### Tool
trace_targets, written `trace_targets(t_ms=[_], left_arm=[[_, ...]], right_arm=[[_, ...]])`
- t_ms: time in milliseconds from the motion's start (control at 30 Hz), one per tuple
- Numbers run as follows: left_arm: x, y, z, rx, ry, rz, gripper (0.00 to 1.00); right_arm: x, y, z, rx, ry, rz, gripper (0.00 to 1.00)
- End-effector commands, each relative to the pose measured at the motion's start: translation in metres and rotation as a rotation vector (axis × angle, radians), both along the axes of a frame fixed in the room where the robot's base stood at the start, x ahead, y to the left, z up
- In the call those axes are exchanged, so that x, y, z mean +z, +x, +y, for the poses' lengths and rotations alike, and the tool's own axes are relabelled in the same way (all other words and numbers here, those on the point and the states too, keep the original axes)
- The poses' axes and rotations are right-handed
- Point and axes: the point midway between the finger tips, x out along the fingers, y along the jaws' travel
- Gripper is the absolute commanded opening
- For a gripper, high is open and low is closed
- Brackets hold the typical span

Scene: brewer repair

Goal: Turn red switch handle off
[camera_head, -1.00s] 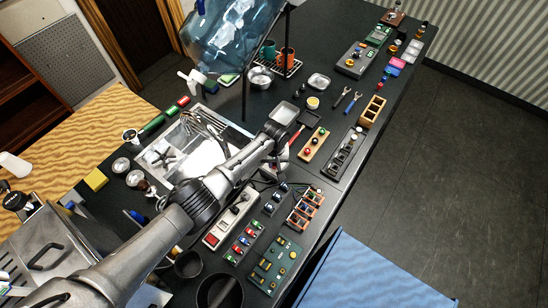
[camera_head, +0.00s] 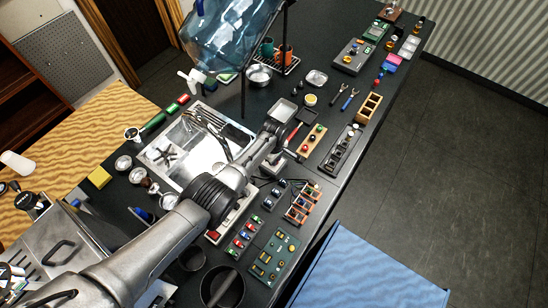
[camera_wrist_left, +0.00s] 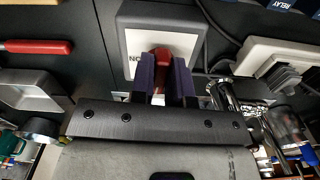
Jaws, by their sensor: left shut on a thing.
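The red switch handle (camera_wrist_left: 162,58) shows in the left wrist view, mounted on a grey box with a white label plate (camera_wrist_left: 189,43). The letters "NO" show on the plate left of the handle; the rest of the label is hidden. My left gripper (camera_wrist_left: 163,73) has its two dark purple fingers on either side of the red handle and is shut on it. My right gripper is in neither view.
Near the switch are a red-handled tool (camera_wrist_left: 36,46), a grey tray (camera_wrist_left: 30,90) and a white power strip with a plug (camera_wrist_left: 262,55). In the head view a sink (camera_head: 208,150) lies left of my arm. A green circuit board (camera_head: 275,255) and wooden racks crowd the right side.

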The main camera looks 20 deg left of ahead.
Motion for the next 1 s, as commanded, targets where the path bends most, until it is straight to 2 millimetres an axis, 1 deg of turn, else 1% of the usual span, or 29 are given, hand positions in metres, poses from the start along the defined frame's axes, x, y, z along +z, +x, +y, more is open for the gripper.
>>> trace_targets(t_ms=[300, 833, 867, 1000], left_arm=[[0.0014, 0.0011, -0.0001, 0.095, 0.002, -0.001, 0.0], [0.0016, 0.0014, 0.0, 0.112, 0.001, -0.001, 0.0], [0.0016, 0.0014, 0.0, 0.112, 0.001, -0.001, 0.19], [0.0012, 0.0012, 0.0001, 0.111, 0.001, -0.001, 0.32]], right_arm=[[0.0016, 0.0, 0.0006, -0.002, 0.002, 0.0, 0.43], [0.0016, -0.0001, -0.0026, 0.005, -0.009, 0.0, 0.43], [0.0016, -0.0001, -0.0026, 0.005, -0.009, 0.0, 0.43], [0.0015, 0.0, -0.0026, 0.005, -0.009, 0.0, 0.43]])
